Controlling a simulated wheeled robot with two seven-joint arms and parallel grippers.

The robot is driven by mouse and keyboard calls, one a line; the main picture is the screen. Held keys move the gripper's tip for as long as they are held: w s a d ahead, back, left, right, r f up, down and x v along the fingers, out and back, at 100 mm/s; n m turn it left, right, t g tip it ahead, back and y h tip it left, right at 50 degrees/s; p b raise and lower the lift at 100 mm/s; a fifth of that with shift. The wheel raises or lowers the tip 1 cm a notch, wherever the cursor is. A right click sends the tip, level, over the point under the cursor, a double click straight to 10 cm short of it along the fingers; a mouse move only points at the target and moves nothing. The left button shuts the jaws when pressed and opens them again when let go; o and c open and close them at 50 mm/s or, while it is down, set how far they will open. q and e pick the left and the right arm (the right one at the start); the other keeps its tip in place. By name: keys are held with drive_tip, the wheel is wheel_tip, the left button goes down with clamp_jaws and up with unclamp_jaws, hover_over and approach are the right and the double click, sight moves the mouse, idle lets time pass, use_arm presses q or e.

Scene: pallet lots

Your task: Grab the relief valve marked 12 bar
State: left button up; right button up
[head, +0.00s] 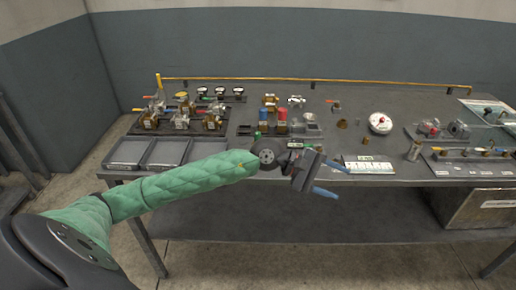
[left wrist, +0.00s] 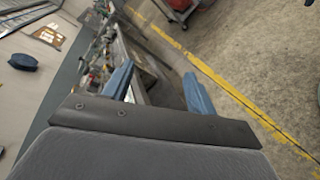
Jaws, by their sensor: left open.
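Several small valves and fittings stand on the grey workbench (head: 330,215), but no 12 bar marking can be read, so I cannot tell which is the relief valve. A blue-topped fitting (head: 264,114) and a red-topped fitting (head: 282,114) stand near the middle. Brass valves with coloured handles (head: 182,119) stand on a dark board at the left. My left gripper (head: 331,179) is open and empty at the bench's front edge, in front of these parts. Its blue fingers also show in the left wrist view (left wrist: 158,90), with nothing between them. My right gripper is out of view.
Empty grey trays (head: 128,153) lie at the front left. A white labelled card (head: 370,168) lies right of my gripper. A round white gauge (head: 380,123) and boards with fittings (head: 470,169) are at the right. A yellow rail (head: 380,83) runs along the back.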

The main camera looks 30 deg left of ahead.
use_arm(q)
drive_tip(key=w+a+f+m+y, duration=0.2)
drive_tip(key=a+m+y, duration=0.15)
drive_tip(key=a, duration=0.25)
drive_tip(key=w+a+f+m+y, duration=0.1)
drive_tip(key=w+a+m+y, duration=0.1)
drive_tip(key=a+y, duration=0.35)
drive_tip(key=m+y, duration=0.2)
drive_tip(key=y, duration=0.4)
approach(256, 138)
drive_tip(key=shift+g, duration=0.3)
drive_tip(key=x, duration=0.3)
drive_tip(key=d+x, duration=0.1)
drive_tip(key=x, duration=0.1)
drive_tip(key=shift+f, duration=0.4)
drive_tip(key=shift+a+p+x, duration=0.2)
drive_tip(key=shift+p+x, duration=0.2)
drive_tip(key=shift+x, duration=0.85)
drive_tip(key=shift+w+f+p, duration=0.3)
drive_tip(key=shift+p+x, duration=0.6)
drive_tip(key=shift+x, duration=1.65)
drive_tip(key=shift+a+r, duration=0.1)
drive_tip(key=shift+r, duration=0.1)
clamp_jaws()
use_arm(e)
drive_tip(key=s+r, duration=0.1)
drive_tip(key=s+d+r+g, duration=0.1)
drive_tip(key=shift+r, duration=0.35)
